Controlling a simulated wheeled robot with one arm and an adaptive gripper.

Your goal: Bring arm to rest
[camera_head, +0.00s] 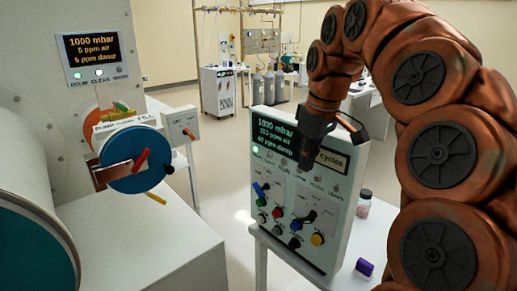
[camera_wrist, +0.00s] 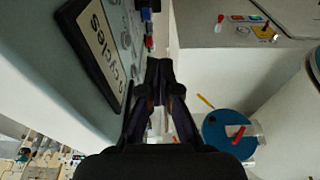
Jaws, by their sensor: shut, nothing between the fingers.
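My arm arches in from the right of the head view, its orange-brown links covering much of that side. My gripper (camera_head: 306,163) hangs in front of the upright control panel (camera_head: 338,215), pointing down, and hides part of its face. In the wrist view my gripper (camera_wrist: 160,68) has its dark fingers together with nothing between them. The panel, with its "cycles" label, shows along the left of the wrist view (camera_wrist: 98,45). Whether the gripper touches the panel cannot be told.
A blue round cap (camera_head: 135,160) with a red handle sits on the glovebox port at left, above a white surface (camera_head: 135,245). A jar (camera_head: 363,203) and a purple-capped item (camera_head: 364,268) stand right of the panel. Cylinders (camera_head: 269,87) stand behind, with open floor before them.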

